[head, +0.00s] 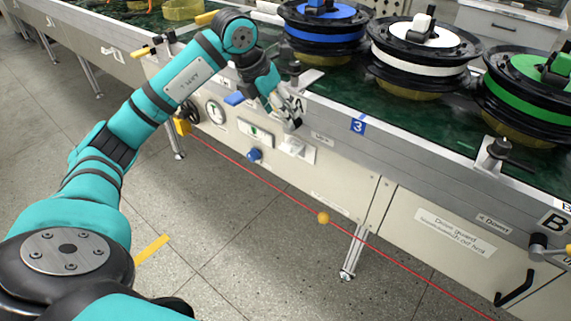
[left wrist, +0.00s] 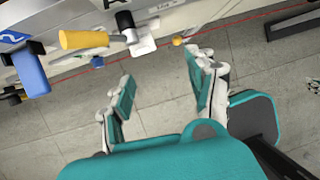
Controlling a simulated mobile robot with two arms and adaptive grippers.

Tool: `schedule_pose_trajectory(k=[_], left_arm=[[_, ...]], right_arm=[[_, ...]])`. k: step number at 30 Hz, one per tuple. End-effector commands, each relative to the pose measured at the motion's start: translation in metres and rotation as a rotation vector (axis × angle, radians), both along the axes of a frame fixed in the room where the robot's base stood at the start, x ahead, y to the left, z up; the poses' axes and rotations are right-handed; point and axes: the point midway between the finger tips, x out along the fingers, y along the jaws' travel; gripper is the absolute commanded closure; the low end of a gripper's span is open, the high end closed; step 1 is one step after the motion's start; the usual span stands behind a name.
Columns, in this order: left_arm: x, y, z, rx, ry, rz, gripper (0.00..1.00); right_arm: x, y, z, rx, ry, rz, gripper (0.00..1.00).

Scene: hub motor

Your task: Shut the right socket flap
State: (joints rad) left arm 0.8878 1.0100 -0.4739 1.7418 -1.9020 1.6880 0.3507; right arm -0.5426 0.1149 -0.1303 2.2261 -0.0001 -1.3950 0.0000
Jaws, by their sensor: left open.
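White socket covers (head: 292,146) sit on the cream side panel below the conveyor edge in the head view. One white piece there seems to stick out from the panel, but I cannot tell clearly how far the right flap is open. My left gripper (head: 288,112) is just above these covers, close to the panel, and partly overlaps them in the picture. In the left wrist view, its two teal-and-white fingers stand wide apart with nothing between them (left wrist: 162,82). My right gripper is not in view.
A red cord with a yellow ball (head: 323,217) runs along the front. Spools with blue, white (head: 420,38) and green tops stand on the conveyor. The grey tiled floor (head: 215,220) is largely clear.

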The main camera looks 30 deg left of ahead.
Motion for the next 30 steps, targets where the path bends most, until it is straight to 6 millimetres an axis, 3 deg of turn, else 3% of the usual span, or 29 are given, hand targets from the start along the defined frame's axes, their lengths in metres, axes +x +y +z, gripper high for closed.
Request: schedule_pose_trajectory(k=[3,7,18,24,30], left_arm=[[-0.006,0.02,0.004,0.098,-0.013,0.036,0.42],[-0.003,0.022,-0.005,0.112,-0.01,0.042,0.42],[0.026,0.018,-0.078,0.107,-0.009,0.04,0.42],[0.043,0.017,-0.116,0.105,-0.01,0.039,0.42],[0.054,0.017,-0.142,0.106,-0.011,0.04,0.42]], right_arm=[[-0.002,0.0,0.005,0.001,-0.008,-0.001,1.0],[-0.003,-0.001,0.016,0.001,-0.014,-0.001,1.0],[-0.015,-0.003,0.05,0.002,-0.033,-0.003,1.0],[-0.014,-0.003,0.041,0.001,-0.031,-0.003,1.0],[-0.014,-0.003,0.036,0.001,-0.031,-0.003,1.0]])
